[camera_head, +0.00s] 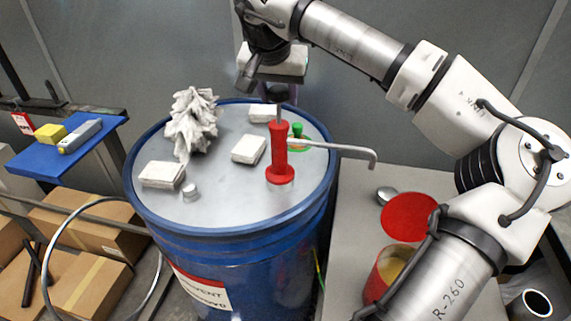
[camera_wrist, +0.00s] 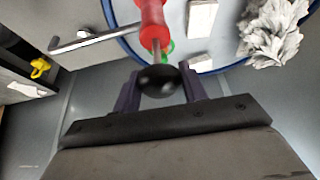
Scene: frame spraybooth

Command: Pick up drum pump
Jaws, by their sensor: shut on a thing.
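The drum pump (camera_head: 280,155) has a red body with a flared base, a grey rod on top and a bent metal spout pointing right. It stands upright at the right of the lid of the blue drum (camera_head: 240,220). My gripper (camera_head: 281,93) is above the pump at the top of its rod. In the wrist view the fingers of my gripper (camera_wrist: 157,82) are shut on the black knob (camera_wrist: 157,78) of the pump, one on each side. The red body (camera_wrist: 152,22) shows beyond the knob. In the head view my gripper hides the knob.
A green item (camera_head: 298,137) sits close behind the pump. A grey table with a red disc (camera_head: 409,217) stands right of the drum. A blue shelf (camera_head: 60,150) is left.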

